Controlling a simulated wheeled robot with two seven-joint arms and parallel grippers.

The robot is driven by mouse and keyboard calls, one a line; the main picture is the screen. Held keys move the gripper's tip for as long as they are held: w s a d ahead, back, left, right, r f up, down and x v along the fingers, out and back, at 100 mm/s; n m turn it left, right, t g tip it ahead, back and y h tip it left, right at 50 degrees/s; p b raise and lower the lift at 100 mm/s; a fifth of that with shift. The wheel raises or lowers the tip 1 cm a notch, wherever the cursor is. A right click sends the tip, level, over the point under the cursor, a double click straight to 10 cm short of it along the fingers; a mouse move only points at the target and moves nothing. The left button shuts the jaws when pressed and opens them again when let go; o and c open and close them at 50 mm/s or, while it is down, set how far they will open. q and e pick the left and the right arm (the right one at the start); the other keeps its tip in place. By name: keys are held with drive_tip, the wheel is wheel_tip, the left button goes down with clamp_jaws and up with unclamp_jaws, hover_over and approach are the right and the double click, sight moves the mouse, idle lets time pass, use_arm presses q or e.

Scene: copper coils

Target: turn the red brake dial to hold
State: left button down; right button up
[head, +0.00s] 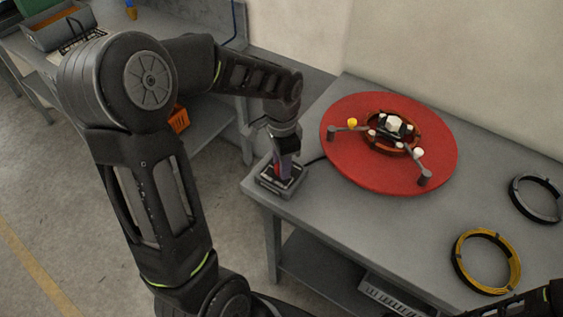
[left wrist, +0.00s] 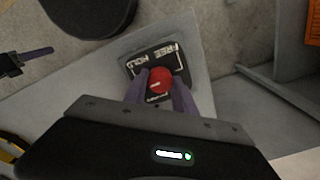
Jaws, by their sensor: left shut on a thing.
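The red brake dial (left wrist: 160,80) sits on a small dark box (left wrist: 133,66) with the white words HOLD and FREE on its top. My left gripper (left wrist: 162,92) is shut on the dial, one finger on each side of it. In the head view the box (head: 270,184) stands at the near left corner of the grey table, and my left gripper (head: 284,168) points down onto it. The dial is mostly hidden there by the fingers. I cannot tell which word the dial points to.
A red round turntable (head: 345,172) with a hub and arms stands right of the box. A yellow coil (head: 460,262) and a grey coil (head: 520,205) lie at the table's right. A second bench (head: 205,130) with an orange bin (head: 179,119) is behind my left arm.

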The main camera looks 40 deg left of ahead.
use_arm(q)
drive_tip(key=c, duration=1)
unclamp_jaws()
wheel_tip(320, 180, up, 8)
drive_tip(key=shift+f+b, duration=0.1)
drive_tip(key=shift+b, duration=0.3)
